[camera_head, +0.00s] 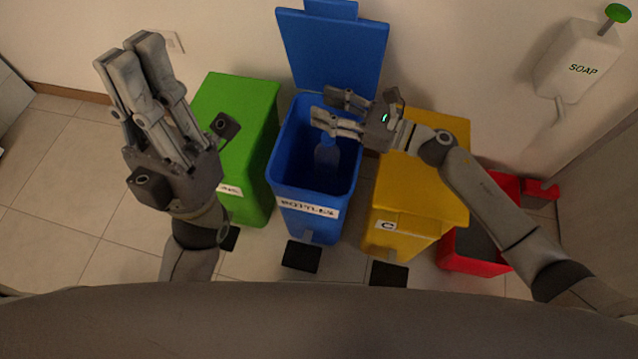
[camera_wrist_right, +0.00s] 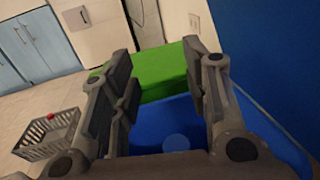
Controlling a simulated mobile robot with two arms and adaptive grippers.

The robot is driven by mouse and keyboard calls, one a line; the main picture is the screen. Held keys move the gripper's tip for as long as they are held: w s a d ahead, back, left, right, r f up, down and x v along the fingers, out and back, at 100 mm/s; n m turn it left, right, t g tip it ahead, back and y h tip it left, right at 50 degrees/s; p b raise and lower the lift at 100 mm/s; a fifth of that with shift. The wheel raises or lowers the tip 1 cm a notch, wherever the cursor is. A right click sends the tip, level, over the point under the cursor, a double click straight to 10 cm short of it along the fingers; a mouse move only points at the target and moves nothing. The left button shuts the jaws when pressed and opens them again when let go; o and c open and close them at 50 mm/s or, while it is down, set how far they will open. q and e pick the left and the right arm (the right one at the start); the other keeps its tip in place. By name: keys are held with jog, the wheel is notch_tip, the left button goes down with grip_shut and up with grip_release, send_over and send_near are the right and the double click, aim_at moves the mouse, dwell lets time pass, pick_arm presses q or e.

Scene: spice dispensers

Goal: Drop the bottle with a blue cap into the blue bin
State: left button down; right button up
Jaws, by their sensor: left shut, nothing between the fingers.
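The blue bin (camera_head: 285,180) stands in the middle of the head view with its lid (camera_head: 333,45) open and a "BOTTLES" label on its front. A translucent bluish bottle (camera_head: 326,156) shows inside the bin's opening, roughly upright below my right gripper. I cannot tell if it rests on the bottom. My right gripper (camera_head: 328,108) is over the bin, open and empty; its fingers (camera_wrist_right: 160,58) are apart in the right wrist view. A pale blue round shape (camera_wrist_right: 177,142) shows below them. My left gripper (camera_head: 128,55) is raised at the left, shut and empty.
A closed green bin (camera_head: 245,105) stands left of the blue one, a closed yellow bin (camera_head: 415,185) right of it, and a red bin (camera_head: 478,262) farther right. A soap dispenser (camera_head: 578,62) hangs on the wall. A basket (camera_wrist_right: 48,135) shows in the wrist view.

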jog(key=shift+o, duration=0.2)
jog(key=v, duration=1.2)
jog(key=shift+s+f, duration=0.1)
